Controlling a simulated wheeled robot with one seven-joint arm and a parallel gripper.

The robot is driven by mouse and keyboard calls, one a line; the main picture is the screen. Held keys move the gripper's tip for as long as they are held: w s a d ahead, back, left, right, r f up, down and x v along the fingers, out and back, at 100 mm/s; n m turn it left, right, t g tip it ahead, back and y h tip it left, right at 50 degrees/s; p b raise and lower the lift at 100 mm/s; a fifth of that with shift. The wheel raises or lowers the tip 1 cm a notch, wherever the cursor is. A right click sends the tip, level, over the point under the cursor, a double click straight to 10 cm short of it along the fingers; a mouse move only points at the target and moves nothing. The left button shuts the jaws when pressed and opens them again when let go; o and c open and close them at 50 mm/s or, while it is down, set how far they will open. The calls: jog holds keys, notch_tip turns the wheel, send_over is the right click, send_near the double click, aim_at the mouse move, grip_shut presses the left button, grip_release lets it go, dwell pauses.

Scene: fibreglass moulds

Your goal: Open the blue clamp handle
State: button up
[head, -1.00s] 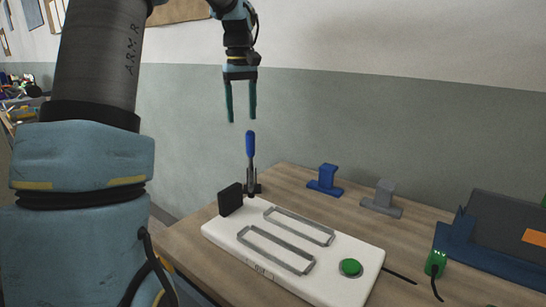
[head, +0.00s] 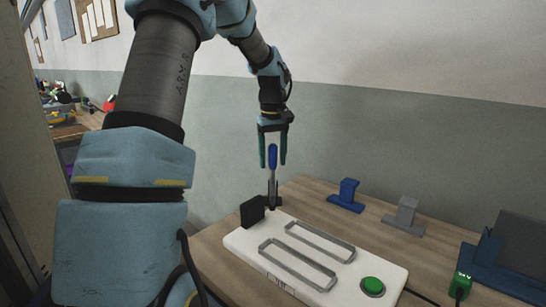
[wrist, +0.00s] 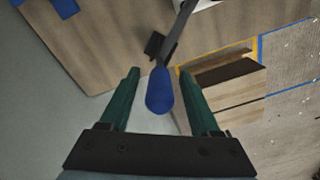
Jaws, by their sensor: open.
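The blue clamp handle (head: 272,157) stands upright on its dark metal clamp (head: 273,192) at the back of the white base plate (head: 238,242). My gripper (head: 272,163) points down with its green fingers open, one on each side of the handle's upper part in the head view. In the wrist view the blue handle (wrist: 160,92) shows between the fingertips of my gripper (wrist: 163,73), with a gap on each side. The clamp's lower part (wrist: 154,45) shows beyond it. Contact with the handle is not visible.
A black block (head: 252,211) stands beside the clamp. The plate carries two grey metal frames (head: 300,262) and a green button (head: 372,286). Blue (head: 347,194) and grey (head: 405,214) stands are on the wooden table to the right. A wall is behind.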

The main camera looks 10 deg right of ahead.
grip_shut()
dwell(0.6)
dwell(0.9)
